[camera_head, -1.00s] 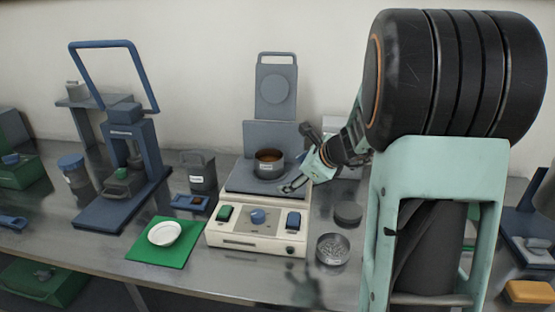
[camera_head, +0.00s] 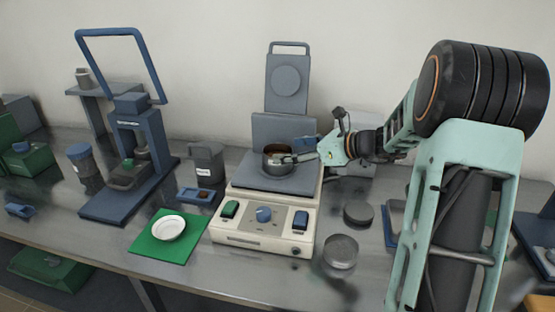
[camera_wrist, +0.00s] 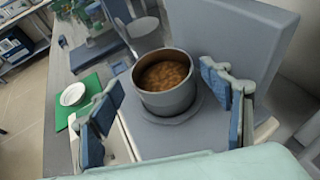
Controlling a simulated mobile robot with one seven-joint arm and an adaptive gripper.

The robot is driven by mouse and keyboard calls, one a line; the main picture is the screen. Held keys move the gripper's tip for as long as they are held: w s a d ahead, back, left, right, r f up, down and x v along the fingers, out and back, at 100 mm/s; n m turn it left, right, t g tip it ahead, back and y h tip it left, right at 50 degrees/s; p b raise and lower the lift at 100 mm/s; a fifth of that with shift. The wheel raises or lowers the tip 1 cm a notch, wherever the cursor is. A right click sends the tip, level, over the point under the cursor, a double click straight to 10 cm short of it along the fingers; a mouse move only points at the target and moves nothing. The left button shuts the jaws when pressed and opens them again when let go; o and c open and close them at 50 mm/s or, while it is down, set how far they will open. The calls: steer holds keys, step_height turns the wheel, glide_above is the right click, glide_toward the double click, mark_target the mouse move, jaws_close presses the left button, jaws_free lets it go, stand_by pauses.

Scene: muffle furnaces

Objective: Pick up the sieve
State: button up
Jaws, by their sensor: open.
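The sieve seems to be the round grey metal cup (camera_head: 277,160) with brown grains, upright on the flat grey platform of a cream machine (camera_head: 258,244). My gripper (camera_head: 298,157) is beside it on the right, at about its height. In the wrist view, the cup (camera_wrist: 168,101) stands between my two blue-padded fingers (camera_wrist: 165,103). The fingers are open, one on each side, with a visible gap on the right. The cup's lower far side is hidden.
A grey upright plate (camera_head: 288,85) rises behind the platform. A round clear-looking dish (camera_head: 341,252) and a dark disc (camera_head: 358,214) lie right of the machine. A white bowl (camera_head: 168,228) sits on a green mat (camera_head: 146,246). A blue press (camera_head: 132,165) stands to the left.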

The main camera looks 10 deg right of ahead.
mark_target(266, 148)
steer(key=x, duration=0.5)
steer(key=shift+w+f, duration=0.15)
steer(key=c, duration=1.5)
steer(key=shift+r, duration=0.65)
step_height(266, 148, up, 2)
steer(key=shift+r, duration=0.25)
steer(key=s+r, duration=0.3)
steer(key=s, duration=0.1)
steer(key=s+r+p, duration=0.1)
steer(key=s+r, duration=0.2)
steer(key=s, duration=0.2)
steer(key=s+r, duration=0.3)
steer(key=s, duration=0.2)
steer(key=shift+r+p, duration=0.15)
steer(key=shift+p, duration=0.15)
